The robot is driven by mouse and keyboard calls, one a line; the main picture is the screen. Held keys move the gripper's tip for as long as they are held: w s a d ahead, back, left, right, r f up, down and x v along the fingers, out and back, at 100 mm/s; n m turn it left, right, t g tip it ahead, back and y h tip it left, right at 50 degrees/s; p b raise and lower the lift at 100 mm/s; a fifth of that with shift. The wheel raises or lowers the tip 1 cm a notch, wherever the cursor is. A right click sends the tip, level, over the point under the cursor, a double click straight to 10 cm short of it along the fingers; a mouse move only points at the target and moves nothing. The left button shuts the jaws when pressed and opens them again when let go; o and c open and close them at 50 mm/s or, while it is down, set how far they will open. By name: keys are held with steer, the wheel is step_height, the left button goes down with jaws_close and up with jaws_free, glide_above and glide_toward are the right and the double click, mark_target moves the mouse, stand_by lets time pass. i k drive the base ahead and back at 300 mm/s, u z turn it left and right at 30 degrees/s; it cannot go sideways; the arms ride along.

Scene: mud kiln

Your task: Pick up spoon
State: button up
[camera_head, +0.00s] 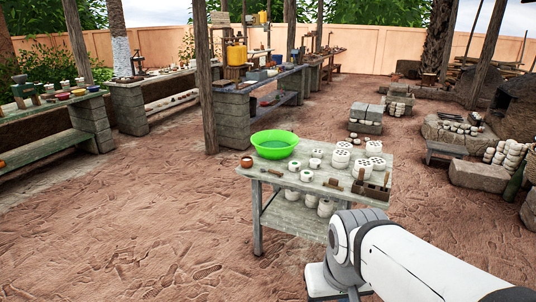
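I cannot make out a spoon for certain. Small brown stick-like tools (333,183) lie near the front edge of the grey work table (283,179), too small to identify. A dark wooden holder (371,189) with upright tools stands at the table's right front corner. A large bright green bowl (274,144) sits at the table's back left. My white arm shows at the lower right, in front of the table, but my gripper is not in view.
Several white pots (341,158) and a small brown pot (246,162) stand on the table, with more pots on its lower shelf. Wooden posts (206,80) and long benches (245,92) stand behind. Stone blocks (366,118) lie at the right. Open dirt floor lies left of the table.

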mark_target(280, 173)
steer(key=u, duration=1.05)
steer(key=i, duration=4.45)
steer(key=z, duration=1.85)
